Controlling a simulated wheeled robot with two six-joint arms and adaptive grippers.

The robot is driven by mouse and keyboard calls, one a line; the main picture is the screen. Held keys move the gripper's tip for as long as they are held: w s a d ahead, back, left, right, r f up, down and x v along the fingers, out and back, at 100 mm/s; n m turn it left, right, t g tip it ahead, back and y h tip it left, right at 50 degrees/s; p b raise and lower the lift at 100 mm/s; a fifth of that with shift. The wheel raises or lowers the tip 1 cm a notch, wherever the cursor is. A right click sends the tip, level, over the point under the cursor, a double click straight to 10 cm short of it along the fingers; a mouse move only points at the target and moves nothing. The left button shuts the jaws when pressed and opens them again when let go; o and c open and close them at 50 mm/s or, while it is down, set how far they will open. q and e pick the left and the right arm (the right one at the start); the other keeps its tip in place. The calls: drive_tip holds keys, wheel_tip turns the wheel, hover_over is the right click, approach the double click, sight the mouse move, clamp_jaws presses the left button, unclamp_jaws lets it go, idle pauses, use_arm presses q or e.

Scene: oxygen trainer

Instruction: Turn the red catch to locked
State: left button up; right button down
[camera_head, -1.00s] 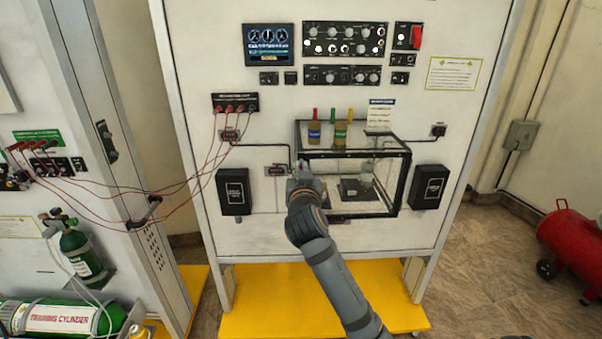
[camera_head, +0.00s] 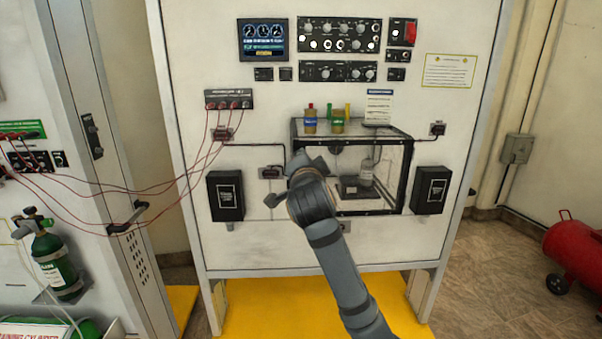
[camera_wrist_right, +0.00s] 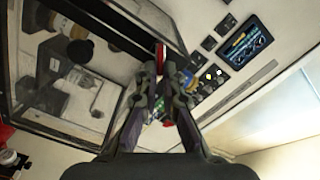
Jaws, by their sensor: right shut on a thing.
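The red catch (camera_wrist_right: 161,57) shows as a narrow red strip between my fingertips in the right wrist view, at the edge of the clear case. My right gripper (camera_wrist_right: 160,72) is shut on it, with one finger on each side. In the head view my right gripper (camera_head: 308,168) is at the left front edge of the clear case (camera_head: 408,165) and hides the catch. Whether the catch stands at locked cannot be told. My left gripper is not in view.
Small bottles (camera_head: 337,122) stand on top of the case. Black boxes (camera_head: 226,196) (camera_head: 430,190) flank it on the panel. Red cables (camera_head: 190,180) hang at the left. A red tank (camera_head: 580,250) lies on the floor at the right.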

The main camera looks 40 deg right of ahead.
drive_tip(key=shift+d+f+m+b, duration=0.1)
drive_tip(key=shift+f+m+b, duration=0.05)
drive_tip(key=shift+m+b, duration=1.15)
drive_tip(key=shift+f+m+b, duration=0.2)
drive_tip(key=shift+m+b, duration=0.75)
drive_tip(key=shift+b, duration=0.5)
drive_tip(key=shift+d+f+m+b, duration=0.1)
drive_tip(key=shift+f+m+b, duration=0.05)
drive_tip(key=shift+m+b, duration=1.15)
drive_tip(key=c, duration=1.5)
unclamp_jaws()
drive_tip(key=shift+s, duration=0.1)
drive_tip(key=v, duration=1.2)
